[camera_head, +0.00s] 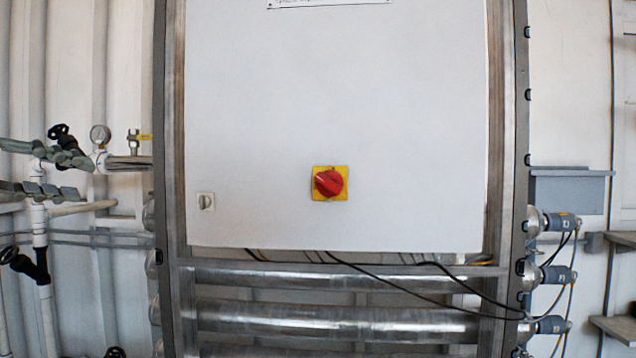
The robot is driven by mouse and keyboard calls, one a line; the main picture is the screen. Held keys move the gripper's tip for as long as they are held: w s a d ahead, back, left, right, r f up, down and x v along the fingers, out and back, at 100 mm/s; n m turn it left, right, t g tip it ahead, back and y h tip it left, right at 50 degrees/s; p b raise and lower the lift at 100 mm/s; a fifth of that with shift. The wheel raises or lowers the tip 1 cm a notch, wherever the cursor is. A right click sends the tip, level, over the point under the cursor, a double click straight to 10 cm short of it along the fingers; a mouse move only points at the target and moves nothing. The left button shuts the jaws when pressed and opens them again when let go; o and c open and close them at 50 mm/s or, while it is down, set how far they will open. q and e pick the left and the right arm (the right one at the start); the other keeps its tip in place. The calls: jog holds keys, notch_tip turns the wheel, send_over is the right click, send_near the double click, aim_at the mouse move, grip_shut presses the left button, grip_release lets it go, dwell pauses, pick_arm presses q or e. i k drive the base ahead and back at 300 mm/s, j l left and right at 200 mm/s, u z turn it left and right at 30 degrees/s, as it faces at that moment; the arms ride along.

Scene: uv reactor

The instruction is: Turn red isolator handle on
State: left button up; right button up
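The red isolator handle (329,182) is a round red knob on a square yellow plate (318,197). It sits on the lower middle of a white cabinet door (400,110). Its grip looks slanted, but the exact angle is hard to tell. My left gripper (86,178) reaches in from the left edge, with two grey-green segmented fingers spread apart and nothing between them. It is well to the left of the handle, outside the cabinet frame, and touches nothing that I can make out. My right gripper is not in view.
A small grey key switch (205,201) is on the door's lower left. A metal frame (171,130) borders the cabinet. Black cables (400,287) hang across steel tubes below. The door front is clear.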

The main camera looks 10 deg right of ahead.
aim_at(329, 183)
jog(key=l, duration=1.85)
jog(key=i+u, duration=0.05)
